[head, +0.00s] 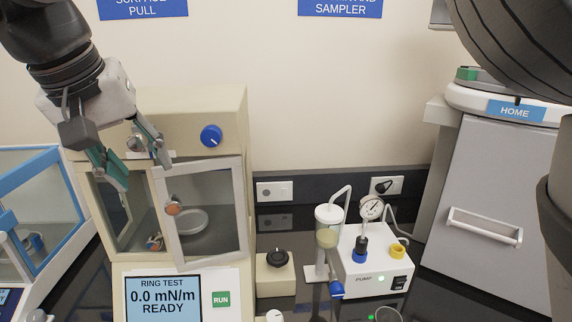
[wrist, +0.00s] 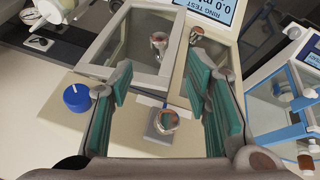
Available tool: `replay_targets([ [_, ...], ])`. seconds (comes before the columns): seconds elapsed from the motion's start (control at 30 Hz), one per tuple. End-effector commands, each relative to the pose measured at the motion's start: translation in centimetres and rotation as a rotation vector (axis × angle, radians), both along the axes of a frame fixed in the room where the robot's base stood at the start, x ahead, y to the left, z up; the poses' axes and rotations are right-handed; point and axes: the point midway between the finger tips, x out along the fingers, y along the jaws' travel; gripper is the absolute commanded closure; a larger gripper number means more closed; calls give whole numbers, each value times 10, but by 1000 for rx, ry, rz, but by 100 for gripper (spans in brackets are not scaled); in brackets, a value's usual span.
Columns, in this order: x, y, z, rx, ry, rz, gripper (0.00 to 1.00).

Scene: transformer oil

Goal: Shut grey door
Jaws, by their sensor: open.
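The grey-framed glass door (head: 171,236) is on the front of the beige ring-test cabinet (head: 222,115). It stands ajar, its left side swung out from the cabinet, with an open gap on the left. A copper-coloured knob (head: 173,208) sits near its left edge. The door (wrist: 120,77) and its knob (wrist: 158,42) also show in the wrist view. My gripper (head: 143,172) is open and empty, fingers pointing down beside the door's upper left corner. In the wrist view, the knob lies beyond the gap between my fingers (wrist: 160,78); no contact shows.
A blue knob (head: 211,136) is on the cabinet's upper front. A blue-framed glass case (head: 62,165) stands left. A vacuum pump unit (head: 368,262) and a large grey machine (head: 490,185) with a handle stand right. Free wall space lies above the pump.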

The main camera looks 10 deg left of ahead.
Motion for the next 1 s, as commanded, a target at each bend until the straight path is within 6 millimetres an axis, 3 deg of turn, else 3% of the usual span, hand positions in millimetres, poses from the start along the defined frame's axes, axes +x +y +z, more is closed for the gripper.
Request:
replay_targets([
  [0.17,-6,0,12,0,0,0,56],
  [0.43,-7,0,14,-1,0,-1,56],
  [0.47,-7,0,14,-1,0,-1,58],
  [0.57,-4,-6,15,-2,-2,-4,80],
  [0.63,2,-19,16,-5,-6,-11,96],
  [0.77,21,-75,19,-18,-10,-43,100],
  [0.9,36,-160,15,-23,-5,-101,100],
  [1.0,36,-220,7,-12,2,-148,100],
])
